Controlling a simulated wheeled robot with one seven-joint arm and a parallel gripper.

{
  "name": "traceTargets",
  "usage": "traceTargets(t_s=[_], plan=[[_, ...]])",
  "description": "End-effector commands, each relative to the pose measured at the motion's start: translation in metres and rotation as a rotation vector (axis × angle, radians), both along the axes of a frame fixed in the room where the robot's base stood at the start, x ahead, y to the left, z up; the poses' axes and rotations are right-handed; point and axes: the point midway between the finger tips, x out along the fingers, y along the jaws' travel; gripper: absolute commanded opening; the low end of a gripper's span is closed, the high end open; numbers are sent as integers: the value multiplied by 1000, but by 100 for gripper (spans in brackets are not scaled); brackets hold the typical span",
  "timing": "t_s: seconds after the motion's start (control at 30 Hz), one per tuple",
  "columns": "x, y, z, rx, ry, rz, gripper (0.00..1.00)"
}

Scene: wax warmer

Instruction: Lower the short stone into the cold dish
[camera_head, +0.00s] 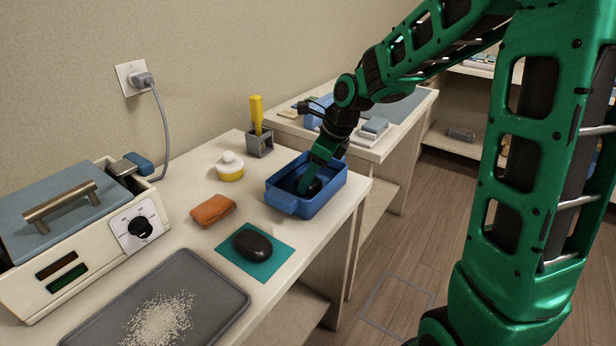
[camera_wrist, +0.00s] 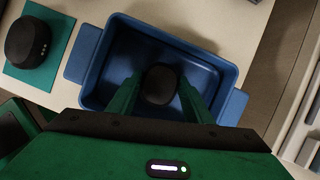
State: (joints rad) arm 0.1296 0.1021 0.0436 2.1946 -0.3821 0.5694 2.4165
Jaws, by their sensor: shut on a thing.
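My gripper (camera_wrist: 160,92) reaches down into the blue dish (camera_wrist: 92,92), its two green fingers shut on a dark stone (camera_wrist: 159,84). The stone is inside the dish's walls, low down; I cannot tell whether it touches the floor. In the head view the blue dish (camera_head: 290,203) stands at the table's right edge, with my gripper (camera_head: 309,183) in it and the dark stone (camera_head: 314,187) partly hidden by the fingers. Another dark stone (camera_head: 253,245), longer and rounded, lies on a teal mat (camera_head: 280,262); it also shows at the wrist view's upper left (camera_wrist: 28,40).
A wax warmer (camera_head: 70,225) with a dial stands at the left. A grey tray (camera_head: 215,285) of pale grains is in front. An orange block (camera_head: 212,210), a yellow and white pot (camera_head: 230,167) and a grey holder (camera_head: 260,143) with a yellow-handled tool stand near the dish.

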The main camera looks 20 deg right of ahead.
Motion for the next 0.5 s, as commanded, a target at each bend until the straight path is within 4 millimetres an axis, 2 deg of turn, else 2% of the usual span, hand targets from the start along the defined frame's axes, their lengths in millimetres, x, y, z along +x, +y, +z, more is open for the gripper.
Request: traceTargets(t_s=[0.43,0.47,0.5], plan=[[0,0,-3,0,0,0,18],[0,0,-3,0,0,0,48],[0,0,-3,0,0,0,58]])
